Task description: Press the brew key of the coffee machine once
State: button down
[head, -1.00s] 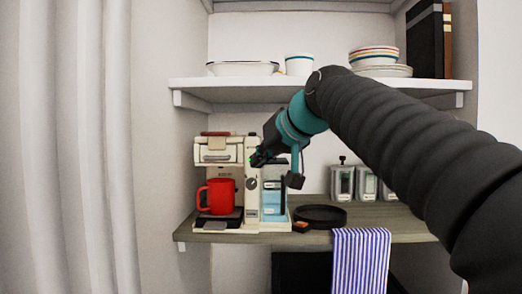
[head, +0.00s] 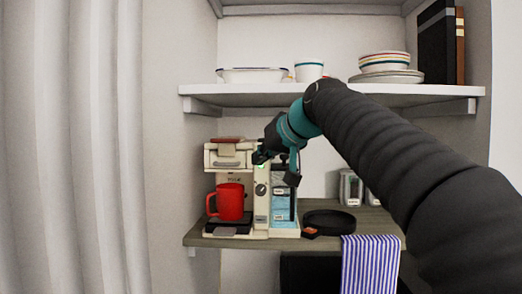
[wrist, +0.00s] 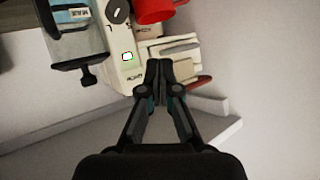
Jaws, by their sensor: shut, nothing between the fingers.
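The cream coffee machine (head: 231,158) stands on the wooden shelf, with a red mug (head: 229,201) on its drip tray. In the wrist view the machine appears upside down. A small bright square with a coloured rim (wrist: 127,57), seemingly the brew key, sits on its front column near a dark round knob (wrist: 118,11); the lettering beside it is not legible. My gripper (head: 260,157) is at the upper front of the machine's column. In the wrist view my gripper (wrist: 164,66) is shut and empty, its tips to the right of the bright square. I cannot tell whether they touch the machine.
A blue-tinted water tank (head: 284,206) adjoins the column. A black round tray (head: 329,222), canisters (head: 350,187) and a hanging striped towel (head: 369,264) are to the right.

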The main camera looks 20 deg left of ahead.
jog(key=shift+w+a+p, duration=0.2)
jog(key=shift+w+p, duration=0.2)
jog(key=shift+w, duration=0.35)
jog(key=shift+w+a+p, duration=0.15)
jog(key=shift+w+p, duration=0.3)
jog(key=shift+w, duration=0.35)
jog(key=shift+w+a+p, duration=0.2)
jog(key=shift+w+p, duration=0.2)
jog(key=shift+w, duration=0.35)
jog(key=shift+w, duration=0.15)
jog(key=shift+w+a, duration=0.1)
jog(key=shift+w, duration=0.15)
jog(key=shift+w+a, duration=0.1)
jog(key=shift+w, duration=0.3)
dwell(0.4)
jog(key=shift+s, duration=0.1)
jog(key=shift+s+d, duration=0.2)
jog(key=shift+s, duration=0.55)
